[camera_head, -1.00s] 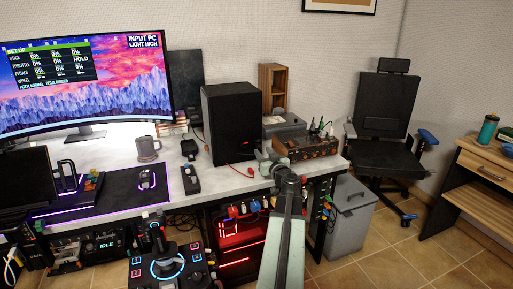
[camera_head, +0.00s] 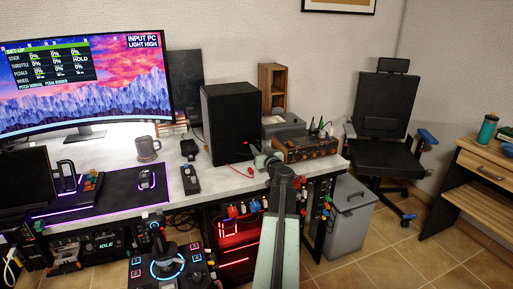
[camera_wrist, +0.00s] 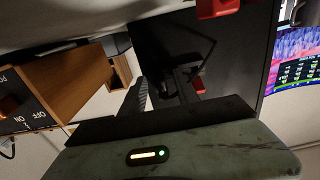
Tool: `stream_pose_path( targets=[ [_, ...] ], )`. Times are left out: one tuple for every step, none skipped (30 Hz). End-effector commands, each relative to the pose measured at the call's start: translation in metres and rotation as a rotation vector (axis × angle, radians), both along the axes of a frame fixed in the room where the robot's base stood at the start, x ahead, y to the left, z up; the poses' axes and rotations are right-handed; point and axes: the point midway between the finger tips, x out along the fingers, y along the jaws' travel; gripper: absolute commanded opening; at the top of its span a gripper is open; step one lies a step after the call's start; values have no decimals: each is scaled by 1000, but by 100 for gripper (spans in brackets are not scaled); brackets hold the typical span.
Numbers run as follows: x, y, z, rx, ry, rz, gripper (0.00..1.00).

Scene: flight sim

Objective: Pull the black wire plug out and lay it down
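A wood-sided unit (camera_head: 306,147) with an orange-lit front stands at the right end of the desk. Small dark and green plugs or wires (camera_head: 322,127) stick up at its back; I cannot tell which one is the black wire plug. My gripper (camera_head: 262,158) is over the desk, just left of the unit, in the head view. In the wrist view, my gripper (camera_wrist: 163,92) shows two dark fingers apart with no clear object between them. The unit's wooden side (camera_wrist: 80,80) and its labelled front show at left there. The plug is not clear in the wrist view.
A tall black box (camera_head: 230,122) stands left of my gripper, with a red wire near its foot. A grey printer-like case and wooden shelf (camera_head: 272,85) stand behind. Several coloured plugs hang under the desk edge. Bare desk (camera_head: 215,185) lies in front of the black box.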

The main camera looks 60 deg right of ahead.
Motion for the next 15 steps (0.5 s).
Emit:
stream_pose_path(
  targets=[
    [0,0,0,0,0,0,37],
    [0,0,0,0,0,0,37],
    [0,0,0,0,0,0,37],
    [0,0,0,0,0,0,37],
    [0,0,0,0,0,0,37],
    [0,0,0,0,0,0,37],
    [0,0,0,0,0,0,37],
    [0,0,0,0,0,1,37],
    [0,0,0,0,0,1,37],
    [0,0,0,0,0,1,37],
    [0,0,0,0,0,1,37],
    [0,0,0,0,0,1,37],
    [0,0,0,0,0,1,37],
    [1,0,0,0,0,1,32],
    [1,0,0,0,0,1,21]
  ],
)
